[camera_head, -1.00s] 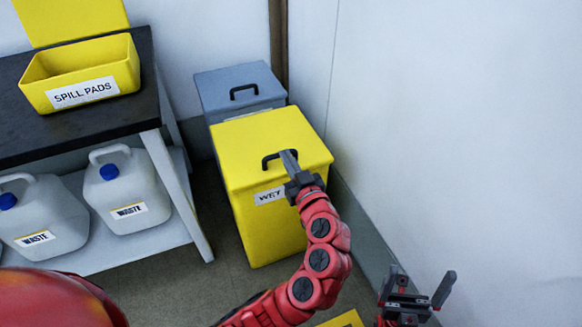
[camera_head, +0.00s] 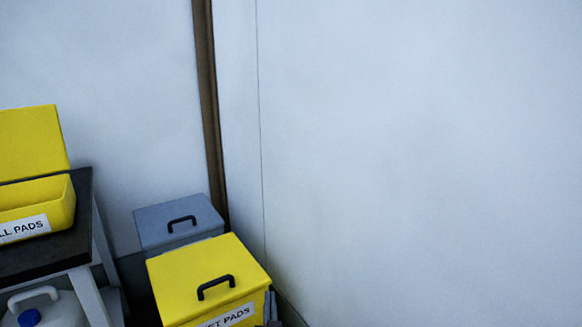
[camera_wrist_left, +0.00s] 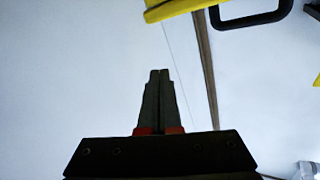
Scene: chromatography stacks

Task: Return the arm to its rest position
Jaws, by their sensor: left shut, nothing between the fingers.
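My left gripper (camera_wrist_left: 159,75) shows in the left wrist view with its two dark fingers together and nothing between them. In the head view only a small dark piece, likely of this gripper (camera_head: 271,309), shows at the bottom edge, beside the right side of the yellow WET PADS bin (camera_head: 190,282). The bin's lid is shut, with a black handle on top. The rest of the left arm is out of the head view. My right gripper is not in view.
A grey lidded bin (camera_head: 160,222) stands behind the yellow one. At left, a dark-topped bench (camera_head: 82,225) holds an open yellow SPILL PADS box (camera_head: 60,200), with a white jug (camera_head: 60,312) below. A bare white wall (camera_head: 420,150) fills the right.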

